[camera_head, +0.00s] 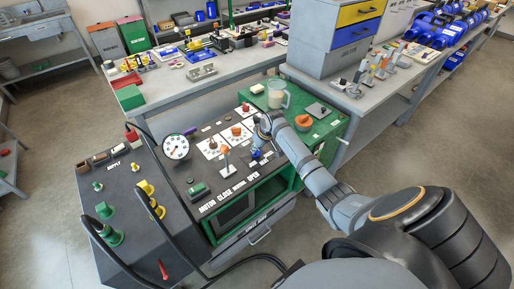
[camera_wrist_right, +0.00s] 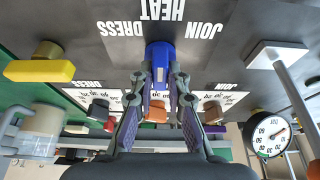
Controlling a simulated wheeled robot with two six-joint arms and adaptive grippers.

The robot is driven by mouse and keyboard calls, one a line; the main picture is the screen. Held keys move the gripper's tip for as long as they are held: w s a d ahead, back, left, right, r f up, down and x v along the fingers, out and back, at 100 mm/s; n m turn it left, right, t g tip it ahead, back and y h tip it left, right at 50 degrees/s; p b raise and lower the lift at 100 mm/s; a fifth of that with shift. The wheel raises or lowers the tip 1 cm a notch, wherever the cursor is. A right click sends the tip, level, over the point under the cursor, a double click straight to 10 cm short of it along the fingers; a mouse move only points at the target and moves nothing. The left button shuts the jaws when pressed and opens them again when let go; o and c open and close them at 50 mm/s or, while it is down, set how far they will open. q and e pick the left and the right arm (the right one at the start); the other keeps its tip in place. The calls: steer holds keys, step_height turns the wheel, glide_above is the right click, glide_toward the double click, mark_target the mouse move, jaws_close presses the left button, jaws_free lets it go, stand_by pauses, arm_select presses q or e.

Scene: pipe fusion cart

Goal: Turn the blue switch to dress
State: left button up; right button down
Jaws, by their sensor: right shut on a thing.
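The blue switch (camera_wrist_right: 160,58) stands on the dark panel in the right wrist view, with a small white mark on its near side. The upside-down labels DRESS (camera_wrist_right: 123,29), HEAT (camera_wrist_right: 162,8) and JOIN (camera_wrist_right: 202,38) lie around it: DRESS to the left, HEAT behind, JOIN to the right. My right gripper (camera_wrist_right: 160,88) is shut on the switch, a finger on each side. In the head view the blue switch (camera_head: 256,153) shows small beside my right gripper (camera_head: 262,140). Which label the switch points to is hard to tell. My left gripper is not in view.
A round gauge (camera_head: 176,147), a lever with an orange knob (camera_head: 225,151) and orange dials (camera_head: 236,131) are on the same cart. A clear jug (camera_head: 277,95) stands on its green end. A yellow-handled knob (camera_wrist_right: 40,68) and a grey lever (camera_wrist_right: 285,65) flank the switch.

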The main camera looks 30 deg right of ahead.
steer(key=shift+n+y+p, duration=0.3)
steer(key=shift+n, duration=0.6)
steer(key=n+y, duration=0.1)
steer(key=n, duration=0.1)
steer(key=shift+d+n+g, duration=0.15)
steer(key=shift+n+g, duration=0.15)
steer(key=shift+w+f+n+y+b, duration=0.1)
steer(key=shift+n+y+b, duration=0.3)
steer(key=shift+n+b, duration=0.65)
steer(key=shift+n+g+y+b, duration=0.55)
steer(key=shift+n+b, duration=0.25)
steer(key=shift+n, duration=0.85)
steer(key=c, duration=1.3)
jaws_free()
